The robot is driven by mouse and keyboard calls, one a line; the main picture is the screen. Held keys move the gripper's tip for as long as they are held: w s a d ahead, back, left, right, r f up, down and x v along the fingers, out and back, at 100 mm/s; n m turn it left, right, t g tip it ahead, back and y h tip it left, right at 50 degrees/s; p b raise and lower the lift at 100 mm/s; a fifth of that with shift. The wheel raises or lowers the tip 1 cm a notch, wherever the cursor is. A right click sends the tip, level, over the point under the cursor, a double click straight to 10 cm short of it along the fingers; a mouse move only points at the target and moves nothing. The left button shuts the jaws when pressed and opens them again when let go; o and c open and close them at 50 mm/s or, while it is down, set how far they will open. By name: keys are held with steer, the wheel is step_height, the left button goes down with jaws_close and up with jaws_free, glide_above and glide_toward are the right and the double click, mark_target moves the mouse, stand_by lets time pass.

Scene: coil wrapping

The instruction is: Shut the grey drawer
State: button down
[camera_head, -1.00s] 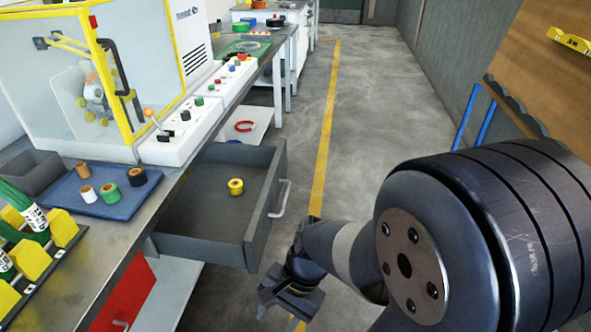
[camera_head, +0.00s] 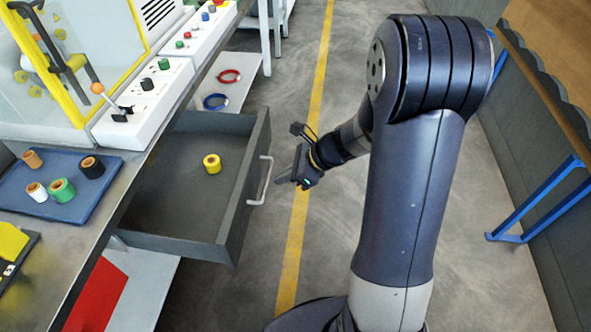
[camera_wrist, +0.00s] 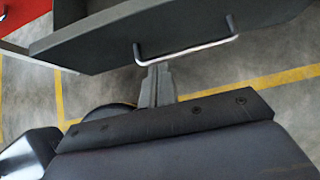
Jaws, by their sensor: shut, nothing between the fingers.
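The grey drawer (camera_head: 240,195) stands pulled out from under the bench, with a yellow tape roll (camera_head: 212,163) inside it. Its metal handle (camera_head: 262,180) is on the front face. My gripper (camera_head: 281,181) is just right of the handle, outside the drawer, with its fingers pointing toward the front. The fingers are shut and empty. In the wrist view the drawer front (camera_wrist: 120,50) and handle (camera_wrist: 188,50) lie ahead of the shut fingers (camera_wrist: 155,72). I cannot tell whether the fingertips touch the handle.
A blue tray (camera_head: 62,210) with several tape rolls lies on the bench. A shelf with a red ring (camera_head: 229,76) and a blue ring (camera_head: 216,102) is behind the drawer. A red panel (camera_head: 98,292) is below. Floor to the right is clear up to a blue frame (camera_head: 540,205).

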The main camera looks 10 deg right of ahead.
mark_target(249, 185)
steer(key=a, duration=0.1)
steer(key=w+a+f, duration=0.1)
steer(key=a, duration=0.1)
steer(key=w+a+f, duration=0.1)
steer(key=a, duration=0.1)
steer(key=shift+a+f+b, duration=0.2)
steer(key=shift+b, duration=0.1)
steer(key=shift+w+a, duration=0.1)
steer(key=shift+a, duration=0.25)
steer(key=shift+a, duration=0.1)
